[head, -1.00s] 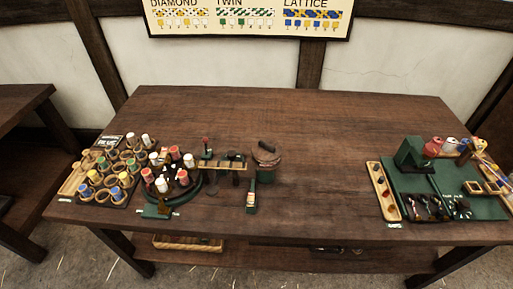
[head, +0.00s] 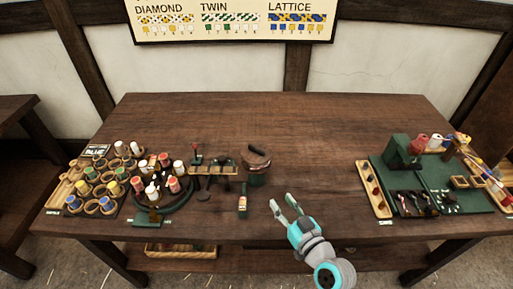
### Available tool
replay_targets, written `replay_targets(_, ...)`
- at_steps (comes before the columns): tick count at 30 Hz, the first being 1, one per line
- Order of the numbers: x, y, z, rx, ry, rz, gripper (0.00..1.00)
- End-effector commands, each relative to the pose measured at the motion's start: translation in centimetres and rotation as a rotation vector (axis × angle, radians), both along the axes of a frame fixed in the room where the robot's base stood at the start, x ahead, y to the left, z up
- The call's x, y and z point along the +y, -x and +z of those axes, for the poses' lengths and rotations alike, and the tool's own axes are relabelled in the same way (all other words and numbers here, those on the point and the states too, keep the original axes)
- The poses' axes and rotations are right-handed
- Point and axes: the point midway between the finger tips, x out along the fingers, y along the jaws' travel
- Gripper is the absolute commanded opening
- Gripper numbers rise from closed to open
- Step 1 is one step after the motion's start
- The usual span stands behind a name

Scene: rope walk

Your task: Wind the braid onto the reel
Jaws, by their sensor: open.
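The reel is probably the dark round piece (head: 256,156) with a brown top and green base, near the middle of the table (head: 300,120). A braiding stand (head: 158,192) with a dark green ring and several red and white bobbins stands to its left. A small rack with a wooden bar (head: 214,170) stands between them. I cannot make out a braid at this size. My gripper (head: 285,202) is open and empty over the table's front part, to the right of and nearer than the reel, apart from everything.
A bobbin tray (head: 122,201) with several coloured spools is at the left. A small green bottle-like item (head: 242,204) stands left of my gripper. A green mat (head: 440,181) with tools and a wooden tray (head: 374,189) lie at the right. The table's back middle is clear.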

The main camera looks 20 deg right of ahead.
Motion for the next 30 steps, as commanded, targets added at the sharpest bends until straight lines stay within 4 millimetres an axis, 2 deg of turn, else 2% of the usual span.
replay_targets(1, -0.2, -1.8, 1.4, -0.024, 0.006, 0.019, 0.41)
replay_targets(3, -0.3, -3.5, 2.9, -0.047, 0.015, 0.048, 0.41)
replay_targets(6, -0.5, -5.5, 4.8, -0.074, 0.029, 0.084, 0.41)
replay_targets(10, -0.5, -6.9, 6.3, -0.098, 0.04, 0.114, 0.41)
replay_targets(17, -0.2, -8.3, 6.8, -0.107, 0.045, 0.126, 0.41)
replay_targets(30, 1.7, -15.3, 6.8, -0.106, 0.045, 0.126, 0.41)
